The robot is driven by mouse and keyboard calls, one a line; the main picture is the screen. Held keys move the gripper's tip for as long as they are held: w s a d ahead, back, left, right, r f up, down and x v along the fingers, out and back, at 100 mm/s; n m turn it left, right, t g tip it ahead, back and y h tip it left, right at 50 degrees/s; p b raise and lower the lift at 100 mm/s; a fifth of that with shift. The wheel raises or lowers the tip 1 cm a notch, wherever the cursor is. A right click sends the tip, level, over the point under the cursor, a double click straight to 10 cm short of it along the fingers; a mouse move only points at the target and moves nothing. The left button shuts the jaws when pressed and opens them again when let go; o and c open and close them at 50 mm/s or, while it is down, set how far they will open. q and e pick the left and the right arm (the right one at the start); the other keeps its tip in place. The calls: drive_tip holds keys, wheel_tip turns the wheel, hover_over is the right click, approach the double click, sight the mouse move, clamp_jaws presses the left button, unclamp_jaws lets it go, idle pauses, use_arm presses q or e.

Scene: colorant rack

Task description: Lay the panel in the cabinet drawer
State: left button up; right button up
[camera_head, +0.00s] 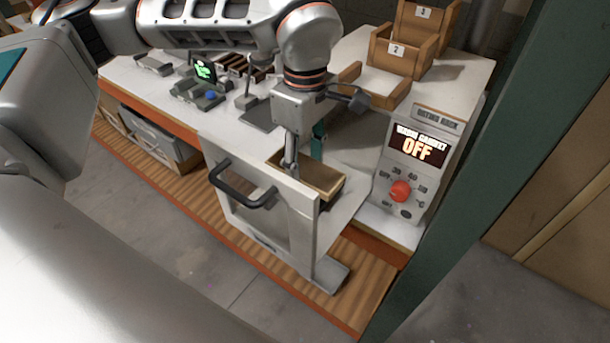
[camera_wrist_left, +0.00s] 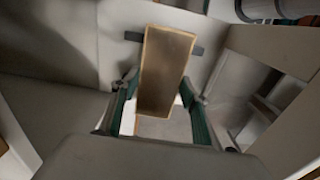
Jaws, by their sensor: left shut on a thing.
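The panel, a brown rectangular slab with a light wood edge (camera_head: 322,178), is in the head view just behind the white front of the open cabinet drawer (camera_head: 225,152). My left gripper (camera_head: 304,160) reaches down from above and is shut on the panel. In the left wrist view the panel (camera_wrist_left: 167,65) lies between the two green fingers and extends away from them. The drawer front carries a black handle (camera_head: 240,190). The front hides the lower part of the drawer, so I cannot tell whether the panel touches its floor. My right gripper is not in view.
A control unit (camera_head: 418,165) with a lit OFF display and red knob stands to the right. Numbered wooden trays (camera_head: 398,58) stand at the back. A small device with a green screen (camera_head: 203,72) sits on the bench. A green post (camera_head: 440,190) borders the right.

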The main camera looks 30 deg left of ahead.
sight(305, 168)
use_arm(q)
wheel_tip(305, 168, down, 4)
drive_tip(key=shift+r, duration=0.1)
drive_tip(key=shift+f, duration=0.25)
drive_tip(key=shift+f, duration=0.2)
drive_tip(key=o, duration=1.1)
drive_tip(key=shift+r, duration=0.1)
